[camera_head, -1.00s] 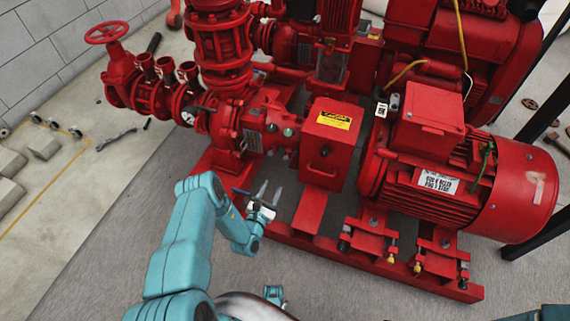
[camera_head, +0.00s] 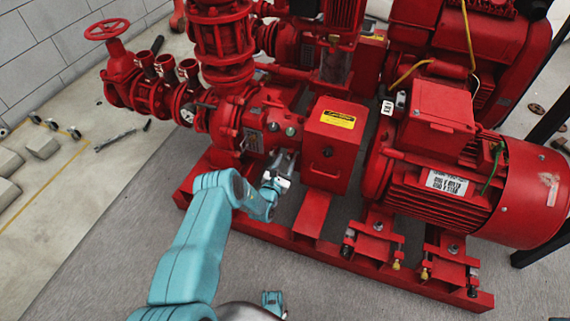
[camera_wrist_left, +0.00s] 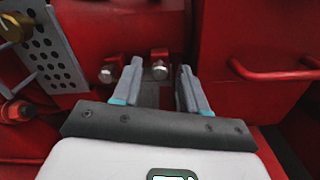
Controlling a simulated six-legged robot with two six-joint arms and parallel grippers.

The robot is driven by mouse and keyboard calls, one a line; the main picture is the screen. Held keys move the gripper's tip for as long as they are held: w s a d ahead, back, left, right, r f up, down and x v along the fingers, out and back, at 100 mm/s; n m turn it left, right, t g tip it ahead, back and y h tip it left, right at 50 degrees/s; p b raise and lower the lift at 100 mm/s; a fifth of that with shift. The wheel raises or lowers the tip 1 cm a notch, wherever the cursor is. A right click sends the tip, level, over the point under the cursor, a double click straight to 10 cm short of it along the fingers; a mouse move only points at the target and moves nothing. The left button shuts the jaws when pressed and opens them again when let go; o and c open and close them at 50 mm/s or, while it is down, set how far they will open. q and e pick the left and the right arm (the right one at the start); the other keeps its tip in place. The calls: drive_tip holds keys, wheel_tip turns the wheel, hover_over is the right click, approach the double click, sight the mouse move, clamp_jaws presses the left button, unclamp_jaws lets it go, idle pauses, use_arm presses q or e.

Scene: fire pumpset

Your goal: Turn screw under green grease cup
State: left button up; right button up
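The green grease cup (camera_head: 290,131) shows as a small greenish round cap on the red pump housing, left of the red guard box. My left gripper (camera_head: 284,160) is just below it in the head view, close to the housing. In the left wrist view, the left gripper (camera_wrist_left: 160,66) has its two fingers apart, pointing at the red housing. A silver screw head (camera_wrist_left: 160,71) shows between the fingertips; no contact with either finger is visible. A second silver screw head (camera_wrist_left: 108,75) is left of the left finger. The grease cup is not visible there.
The red guard box (camera_head: 334,142) with a yellow label stands right of my gripper. The red motor (camera_head: 440,190) is farther right. The red base frame (camera_head: 310,245) runs below. A perforated metal plate (camera_wrist_left: 40,45) is left in the wrist view.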

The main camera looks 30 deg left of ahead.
use_arm(q)
clamp_jaws()
drive_tip(key=n+b, duration=0.1)
drive_tip(key=n, duration=0.2)
drive_tip(key=shift+f+n, duration=0.1)
drive_tip(key=shift+n, duration=0.3)
drive_tip(key=n+b, duration=0.1)
drive_tip(key=n, duration=0.3)
drive_tip(key=shift+n, duration=0.3)
drive_tip(key=n+b, duration=0.2)
drive_tip(key=n, duration=0.9)
drive_tip(key=shift+n+b, duration=0.3)
drive_tip(key=shift+b, duration=0.1)
